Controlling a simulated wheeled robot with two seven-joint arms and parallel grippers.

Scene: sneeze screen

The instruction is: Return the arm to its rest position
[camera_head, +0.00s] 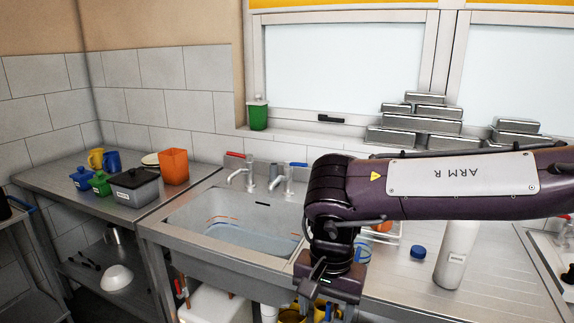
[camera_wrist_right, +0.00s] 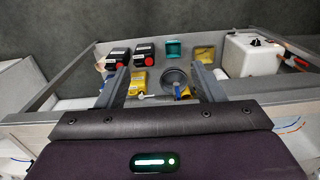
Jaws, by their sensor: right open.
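My right arm (camera_head: 440,188), marked "ARM R", reaches in from the right in the head view. It is bent at the wrist and points downward in front of the counter, just right of the sink (camera_head: 236,222). My right gripper (camera_head: 318,306) hangs at the bottom edge of the head view, partly cut off. In the right wrist view its two fingers (camera_wrist_right: 166,88) are spread apart with nothing held between them. Below them are the shelf items under the counter. My left gripper is not in view.
The wrist view shows black bottles with red caps (camera_wrist_right: 143,53), a yellow container (camera_wrist_right: 141,82), a grey bucket (camera_wrist_right: 174,80) and a white tank (camera_wrist_right: 252,55) below. A white bottle (camera_head: 456,254) and blue cap (camera_head: 418,252) stand on the right counter. Metal pans (camera_head: 432,118) line the sill.

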